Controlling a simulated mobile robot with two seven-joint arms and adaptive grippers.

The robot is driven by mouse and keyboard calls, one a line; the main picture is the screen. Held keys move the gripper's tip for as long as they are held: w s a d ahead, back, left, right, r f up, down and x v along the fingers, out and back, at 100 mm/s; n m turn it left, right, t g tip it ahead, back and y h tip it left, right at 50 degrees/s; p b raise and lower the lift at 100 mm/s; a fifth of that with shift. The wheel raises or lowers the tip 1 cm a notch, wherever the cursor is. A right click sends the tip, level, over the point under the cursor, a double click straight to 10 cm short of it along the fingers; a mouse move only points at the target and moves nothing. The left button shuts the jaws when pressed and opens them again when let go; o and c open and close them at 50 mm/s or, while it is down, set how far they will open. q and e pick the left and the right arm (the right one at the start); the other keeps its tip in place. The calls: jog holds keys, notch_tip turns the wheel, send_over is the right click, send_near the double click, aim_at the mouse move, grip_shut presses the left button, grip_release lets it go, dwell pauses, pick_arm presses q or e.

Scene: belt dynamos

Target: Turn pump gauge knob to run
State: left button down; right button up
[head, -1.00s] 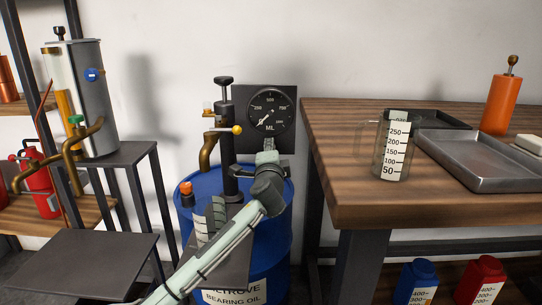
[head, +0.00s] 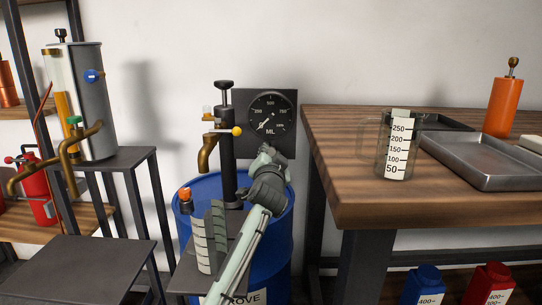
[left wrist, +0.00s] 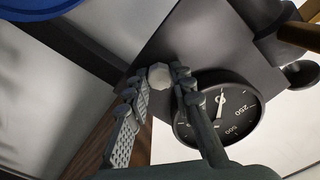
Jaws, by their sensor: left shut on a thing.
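The pump gauge (head: 270,113) is a round black dial on a dark plate behind the blue drum; its needle points to the lower left. It also shows in the left wrist view (left wrist: 232,117). A pale faceted knob (left wrist: 160,76) sits on the plate beside the dial. My left gripper (left wrist: 157,80) has its fingers on either side of this knob and is shut on it. In the head view my left gripper (head: 267,151) is just below the dial and hides the knob. Any run marking is not readable. My right gripper is not in view.
A black hand pump (head: 228,150) with a brass spout stands on the blue drum (head: 281,235), left of my gripper. A graduated vessel (head: 203,246) stands below the spout. The wooden table (head: 345,190) at right holds a clear measuring jug (head: 397,150) and a metal tray (head: 470,183).

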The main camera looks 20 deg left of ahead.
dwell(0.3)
pick_arm(q)
jog(key=c, duration=1.3)
grip_release()
jog(key=v, duration=1.2)
